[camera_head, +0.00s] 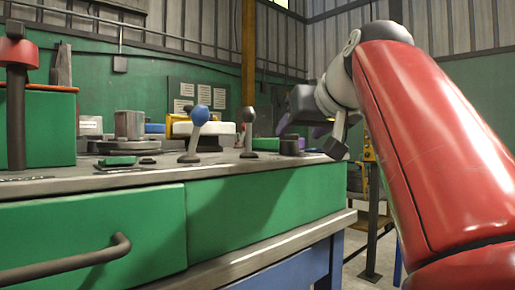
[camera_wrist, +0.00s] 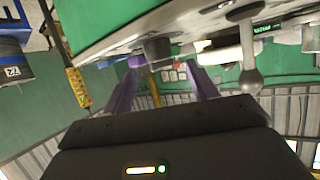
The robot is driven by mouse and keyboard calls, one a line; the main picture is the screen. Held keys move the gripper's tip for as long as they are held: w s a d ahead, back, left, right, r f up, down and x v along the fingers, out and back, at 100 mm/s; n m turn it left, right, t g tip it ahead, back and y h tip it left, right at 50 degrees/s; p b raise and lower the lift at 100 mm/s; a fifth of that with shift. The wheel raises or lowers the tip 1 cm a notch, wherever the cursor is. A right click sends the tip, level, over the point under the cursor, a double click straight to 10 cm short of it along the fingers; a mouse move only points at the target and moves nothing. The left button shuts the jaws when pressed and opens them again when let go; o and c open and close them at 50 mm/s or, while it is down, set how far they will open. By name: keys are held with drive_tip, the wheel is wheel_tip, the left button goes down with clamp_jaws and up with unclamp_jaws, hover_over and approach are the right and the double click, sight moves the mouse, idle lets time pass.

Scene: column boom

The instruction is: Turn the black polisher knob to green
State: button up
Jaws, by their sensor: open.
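The black knob (camera_head: 290,145) is a short dark cylinder near the right end of the green workbench top. In the wrist view, which looks tilted over, the knob (camera_wrist: 158,48) hangs from the bench surface, in line with the gap between my fingers. My gripper (camera_head: 302,128) is open beside the knob, its purple fingers partly hidden by its dark body. In the wrist view my gripper (camera_wrist: 164,66) has its two purple fingers apart with nothing held. I cannot tell whether they touch the knob.
A grey-ball lever (camera_head: 248,115) and a blue-ball lever (camera_head: 200,115) stand left of the knob. The grey-ball lever (camera_wrist: 249,82) is close to my right finger in the wrist view. A yellow control pendant (camera_wrist: 77,87) hangs to the left there.

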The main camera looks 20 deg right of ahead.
sight(292, 140)
drive_tip(key=b+x, duration=0.1)
drive_tip(key=x, duration=0.5)
drive_tip(key=shift+w+f, duration=0.25)
drive_tip(key=shift+w, duration=0.05)
drive_tip(key=c, duration=1)
